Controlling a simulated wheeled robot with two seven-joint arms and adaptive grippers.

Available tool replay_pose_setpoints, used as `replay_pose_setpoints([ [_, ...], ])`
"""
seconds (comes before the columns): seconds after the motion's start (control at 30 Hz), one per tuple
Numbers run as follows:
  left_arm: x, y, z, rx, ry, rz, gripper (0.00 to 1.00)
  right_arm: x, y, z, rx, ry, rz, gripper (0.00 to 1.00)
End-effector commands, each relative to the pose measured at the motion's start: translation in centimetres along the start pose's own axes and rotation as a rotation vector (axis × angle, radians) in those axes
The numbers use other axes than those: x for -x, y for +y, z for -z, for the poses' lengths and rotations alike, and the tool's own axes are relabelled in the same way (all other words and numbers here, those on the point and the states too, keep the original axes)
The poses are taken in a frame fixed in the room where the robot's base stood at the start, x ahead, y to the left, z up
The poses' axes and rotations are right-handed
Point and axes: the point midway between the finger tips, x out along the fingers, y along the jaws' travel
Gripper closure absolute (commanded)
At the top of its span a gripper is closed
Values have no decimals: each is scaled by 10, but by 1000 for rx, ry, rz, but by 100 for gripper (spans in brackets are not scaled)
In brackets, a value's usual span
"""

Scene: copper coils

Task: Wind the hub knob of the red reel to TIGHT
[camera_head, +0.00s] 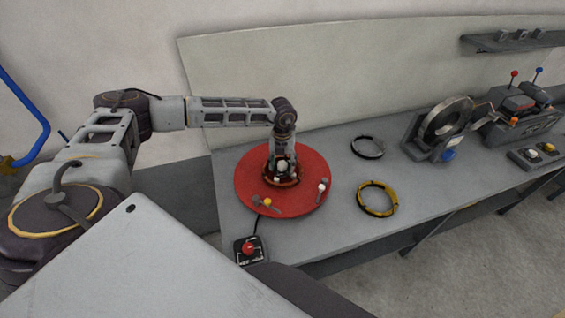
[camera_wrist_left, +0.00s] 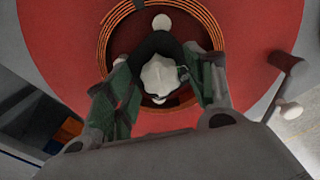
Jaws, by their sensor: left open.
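The red reel (camera_head: 312,192) lies flat on the grey bench (camera_head: 330,228), with a copper coil (camera_wrist_left: 107,42) around its hub. My left gripper (camera_head: 282,170) points down over the middle of the reel. In the left wrist view its open fingers stand on either side of the pale, lobed hub knob (camera_wrist_left: 159,77); I cannot tell if they touch it. The gripper largely hides the hub in the head view. No TIGHT mark is readable. My right gripper is not in view.
A red-button box (camera_head: 248,249) sits in front.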

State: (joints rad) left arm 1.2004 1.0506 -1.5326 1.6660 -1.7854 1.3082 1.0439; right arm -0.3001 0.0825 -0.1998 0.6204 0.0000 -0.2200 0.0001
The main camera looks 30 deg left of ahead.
Motion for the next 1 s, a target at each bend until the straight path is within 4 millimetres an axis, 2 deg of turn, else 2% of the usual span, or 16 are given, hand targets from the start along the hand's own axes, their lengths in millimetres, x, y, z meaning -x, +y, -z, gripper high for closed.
replay_pose_setpoints([
  [0.2, 0, 0, 0, 0, 0, 0, 45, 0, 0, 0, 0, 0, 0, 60],
  [0.23, 0, 0, 0, 0, 0, 0, 48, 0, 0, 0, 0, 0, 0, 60],
  [0.57, 0, 0, 0, 0, 1, 0, 90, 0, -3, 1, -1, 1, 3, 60],
  [1.0, -1, 0, 0, -48, 1, 0, 92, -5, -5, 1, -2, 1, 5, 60],
])
